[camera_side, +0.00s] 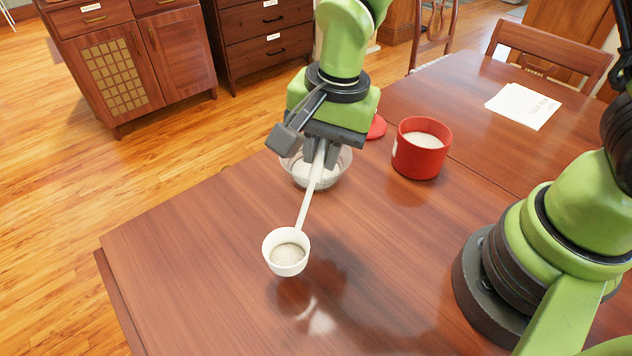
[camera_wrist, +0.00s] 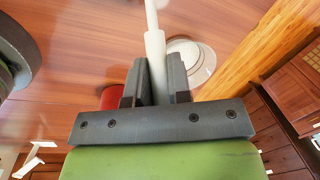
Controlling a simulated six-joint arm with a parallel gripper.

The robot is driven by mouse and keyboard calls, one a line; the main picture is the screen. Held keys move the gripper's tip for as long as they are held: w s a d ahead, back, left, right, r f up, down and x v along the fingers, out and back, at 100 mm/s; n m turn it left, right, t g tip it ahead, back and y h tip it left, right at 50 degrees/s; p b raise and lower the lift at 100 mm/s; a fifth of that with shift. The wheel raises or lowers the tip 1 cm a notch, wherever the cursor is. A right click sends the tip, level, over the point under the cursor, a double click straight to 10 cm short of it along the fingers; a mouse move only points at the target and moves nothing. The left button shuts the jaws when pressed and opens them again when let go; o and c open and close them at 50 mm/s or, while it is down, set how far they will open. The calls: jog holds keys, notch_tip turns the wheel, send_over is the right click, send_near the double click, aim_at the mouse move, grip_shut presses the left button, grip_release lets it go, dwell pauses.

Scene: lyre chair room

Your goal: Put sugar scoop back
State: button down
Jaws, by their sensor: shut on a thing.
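The white sugar scoop (camera_side: 287,251) has a long handle and a round cup with some sugar in it. My gripper (camera_side: 317,160) is shut on the upper part of the handle and holds the scoop over the table, cup towards the front. In the wrist view the handle (camera_wrist: 151,20) runs up out of frame from between my gripper's fingers (camera_wrist: 153,75), so the cup is hidden there. A red canister (camera_side: 421,155) filled with white sugar stands open to the right of my gripper. A clear bowl (camera_side: 336,178) with white contents stands behind the scoop, partly hidden by my gripper.
A red lid (camera_side: 376,127) lies behind the bowl and canister, partly hidden by my gripper. Papers (camera_side: 523,106) lie at the far right of the wooden table (camera_side: 180,260). The table's left and front parts are clear. A chair (camera_side: 550,50) stands behind.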

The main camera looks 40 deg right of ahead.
jog(key=shift+f, duration=2.25)
jog(key=c, duration=1.1)
grip_release()
jog(key=shift+f, duration=0.1)
jog(key=shift+o, duration=0.2)
notch_tip(320, 180, up, 12)
jog(key=s+d, duration=0.1)
jog(key=s+d+r+n+t+y, duration=0.1)
jog(key=s+d+r+n+t, duration=0.4)
jog(key=s+r, duration=0.5)
jog(key=shift+s+d+r+n+t, duration=0.25)
jog(key=shift+s+d+n+t, duration=0.15)
jog(key=shift+s+d+n, duration=1.2)
